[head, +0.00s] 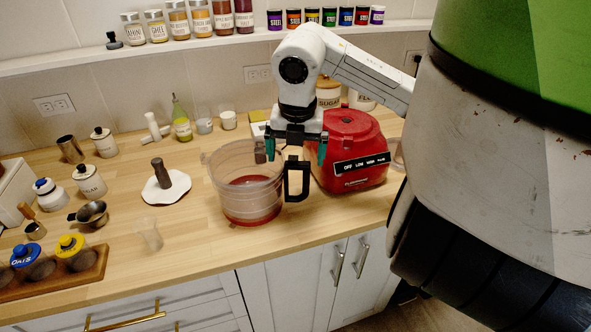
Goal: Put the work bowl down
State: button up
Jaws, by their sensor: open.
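The work bowl (243,205) is a clear, wide container with a reddish base and a black handle (297,178) on its right side. It stands upright on the wooden counter, left of the red food processor base (350,150). My gripper (296,152) points down above the handle, with its two teal-tipped fingers apart. The fingers hang near the bowl's right rim and the top of the handle. I cannot tell whether they touch the bowl.
A white disc with a dark stem (165,184) and a small clear cup (149,233) stand left of the bowl. Several jars, a measuring cup (90,214) and a wooden tray (85,277) fill the left counter. Counter in front of the bowl is clear; the shelf (180,46) runs behind.

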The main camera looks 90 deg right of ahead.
jog(key=r, duration=0.4)
jog(key=shift+a+r, duration=0.4)
